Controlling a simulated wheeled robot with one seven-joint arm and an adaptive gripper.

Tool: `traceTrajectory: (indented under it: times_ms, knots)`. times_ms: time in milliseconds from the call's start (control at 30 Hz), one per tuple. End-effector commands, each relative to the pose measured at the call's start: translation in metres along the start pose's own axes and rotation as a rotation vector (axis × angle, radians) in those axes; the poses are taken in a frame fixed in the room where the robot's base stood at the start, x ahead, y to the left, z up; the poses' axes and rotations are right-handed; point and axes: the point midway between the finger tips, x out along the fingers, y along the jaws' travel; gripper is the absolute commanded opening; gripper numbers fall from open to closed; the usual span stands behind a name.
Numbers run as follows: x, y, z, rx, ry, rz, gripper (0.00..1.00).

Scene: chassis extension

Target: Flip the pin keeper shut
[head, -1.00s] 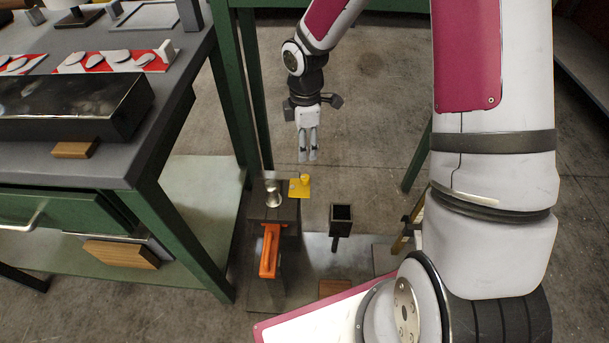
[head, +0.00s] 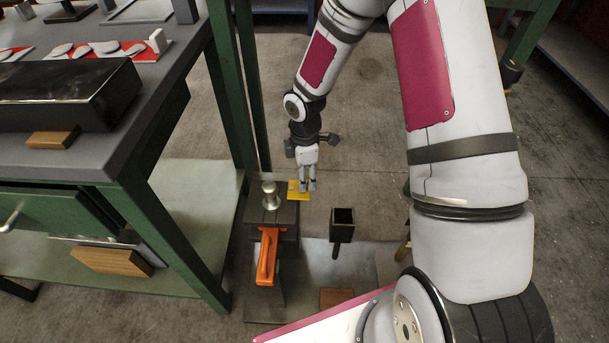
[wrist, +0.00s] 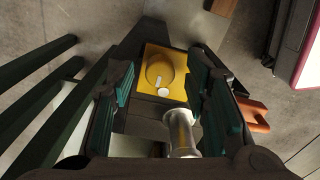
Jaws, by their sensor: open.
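Which part is the pin keeper I cannot tell for sure. A silver pin (head: 270,196) stands upright beside the plate; it also shows in the wrist view (wrist: 181,132). An orange handle (head: 267,257) lies on the near side of the block. My gripper (head: 307,188) is open and empty, pointing down over the yellow plate. In the wrist view its fingers lie either side of the knob; contact cannot be told.
The green-legged workbench (head: 170,235) stands close on the left, with a lower shelf. A wooden block (head: 335,297) lies nearer. Open concrete floor lies beyond and to the right.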

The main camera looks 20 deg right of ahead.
Motion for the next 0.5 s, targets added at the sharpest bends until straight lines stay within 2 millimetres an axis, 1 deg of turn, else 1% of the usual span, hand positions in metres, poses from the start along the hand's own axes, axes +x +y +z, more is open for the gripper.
traceTrajectory:
  times_ms: [100,133,300,500]
  knots:
    - [-0.0003,0.0001,0.0,0.0,0.0,0.0,0.42]
    - [-0.0004,0.0001,0.0,0.0,0.0,0.0,0.38]
    - [-0.0005,0.0001,-0.0001,0.0,0.0,0.0,0.0]
    - [-0.0005,-0.0001,-0.0001,0.003,0.0,0.0,0.0]
